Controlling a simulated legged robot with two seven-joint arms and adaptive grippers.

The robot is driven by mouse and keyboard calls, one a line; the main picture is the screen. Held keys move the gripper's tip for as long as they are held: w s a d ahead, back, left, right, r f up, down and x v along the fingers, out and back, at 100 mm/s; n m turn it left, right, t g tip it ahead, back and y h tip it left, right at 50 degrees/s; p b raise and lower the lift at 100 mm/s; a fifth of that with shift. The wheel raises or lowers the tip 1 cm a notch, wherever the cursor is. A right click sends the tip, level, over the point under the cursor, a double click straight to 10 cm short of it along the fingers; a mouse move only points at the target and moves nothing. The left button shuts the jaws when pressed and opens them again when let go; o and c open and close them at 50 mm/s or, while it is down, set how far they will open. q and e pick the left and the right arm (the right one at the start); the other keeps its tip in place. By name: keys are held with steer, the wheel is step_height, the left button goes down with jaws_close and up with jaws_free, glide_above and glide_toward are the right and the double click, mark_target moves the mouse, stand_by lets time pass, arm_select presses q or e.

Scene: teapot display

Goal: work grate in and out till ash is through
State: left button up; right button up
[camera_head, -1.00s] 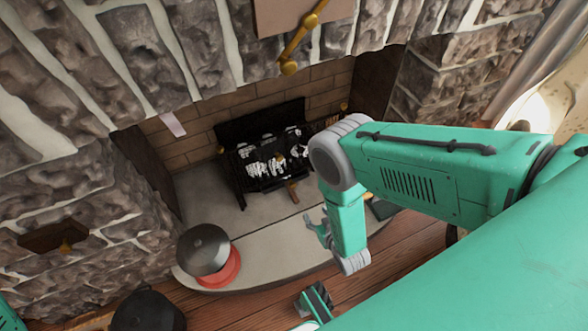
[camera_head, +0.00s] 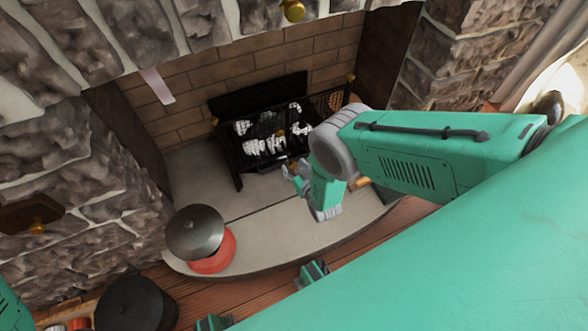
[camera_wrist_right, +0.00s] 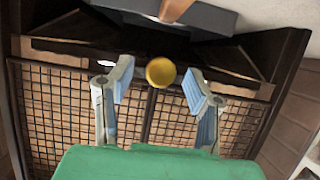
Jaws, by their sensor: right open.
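The black fireplace grate (camera_head: 238,165) stands in the brick firebox, with white and grey burnt pieces (camera_head: 265,146) in it. My right gripper (camera_head: 292,172) is at the front of the grate. In the right wrist view it is open (camera_wrist_right: 160,82), with its two fingers on either side of a round gold knob (camera_wrist_right: 160,72) in front of black mesh (camera_wrist_right: 60,105). I cannot tell whether the fingers touch the knob. No loose ash shows clearly under the grate.
A dark-lidded red pot (camera_head: 212,262) sits on the pale curved hearth (camera_head: 290,232), left of the grate. A black pot (camera_head: 135,303) stands at the lower left. Stone walls (camera_head: 55,165) flank the opening. The middle of the hearth is clear.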

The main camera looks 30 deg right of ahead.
steer(key=shift+w+a+f, duration=0.1)
steer(key=shift+w+a, duration=0.15)
steer(key=shift+w, duration=0.25)
steer(key=shift+d+f, duration=0.1)
steer(key=shift+d, duration=0.35)
jaws_close()
arm_select(q)
steer(key=shift+w+r+p, duration=0.1)
steer(key=shift+r+p, duration=0.4)
steer(key=shift+p, duration=0.2)
arm_select(e)
steer(key=s, duration=0.4)
steer(key=shift+s+a, duration=0.1)
steer(key=shift+a, duration=0.15)
jaws_free()
steer(key=shift+s, duration=0.1)
arm_select(q)
steer(key=shift+a+f, duration=0.1)
steer(key=shift+a, duration=0.15)
arm_select(e)
steer(key=shift+a, duration=0.1)
